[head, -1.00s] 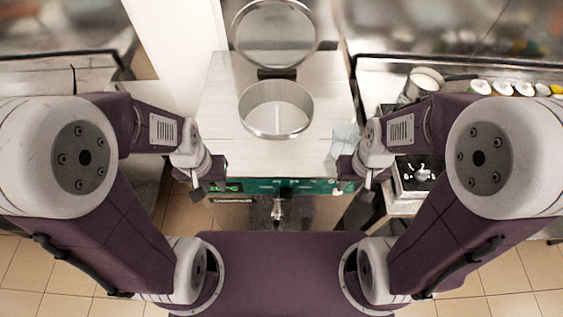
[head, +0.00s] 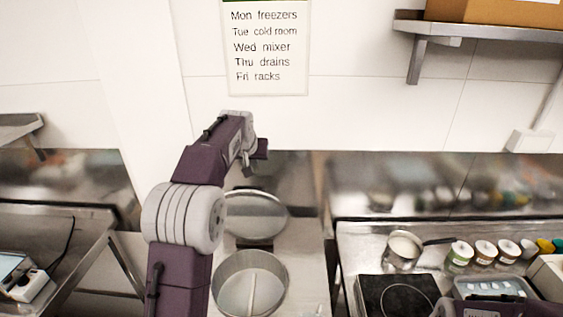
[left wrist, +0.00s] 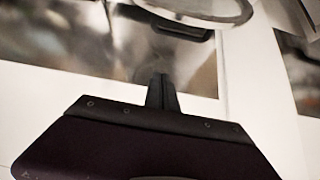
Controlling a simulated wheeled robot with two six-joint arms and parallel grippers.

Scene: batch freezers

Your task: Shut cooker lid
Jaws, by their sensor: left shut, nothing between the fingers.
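The cooker is a pale metal unit with a round open well (head: 250,284) in its top. Its round metal lid (head: 255,214) is raised on a hinge block (head: 253,243) behind the well. My left gripper (head: 262,149) is shut and empty, held high above the lid in the head view and apart from it. In the left wrist view its closed fingers (left wrist: 161,92) point toward the steel splashback, and part of a round rim, apparently the lid (left wrist: 205,8), shows at the top. My left arm hides the left side of the cooker. My right gripper is out of view.
A hob (head: 398,298), a pan (head: 404,247) and several jars (head: 484,251) stand on the right counter. A shelf (head: 480,32) with a box is at upper right. A wall sign (head: 265,47) hangs behind. My right arm shows at bottom right.

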